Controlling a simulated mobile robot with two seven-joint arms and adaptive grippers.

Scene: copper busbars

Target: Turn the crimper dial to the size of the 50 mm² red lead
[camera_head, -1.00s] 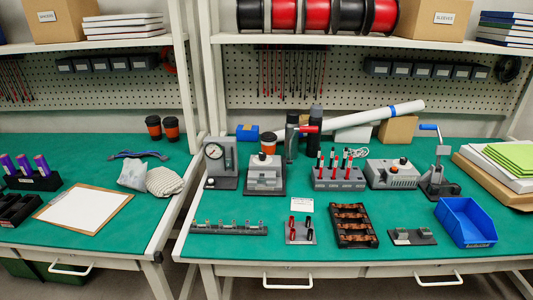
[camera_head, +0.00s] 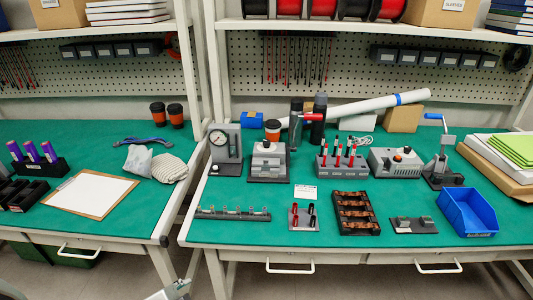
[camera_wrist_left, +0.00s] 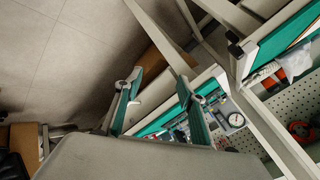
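My left gripper (camera_wrist_left: 158,84) is open and empty in the left wrist view, its green-padded fingers apart over the floor and the bench edge. Its tip also shows at the bottom of the head view (camera_head: 180,288), below and away from the bench. A small stand (camera_head: 303,217) holds red and black leads at the bench front. I cannot tell which is the crimper, nor read any dial marking. My right gripper is not in view.
A gauge stand (camera_head: 225,150), a block of red and black tools (camera_head: 341,162), a busbar tray (camera_head: 355,213) and a blue bin (camera_head: 467,213) occupy the right bench. A gap separates it from the left bench with a clipboard (camera_head: 90,193). Green bench top between rows is partly clear.

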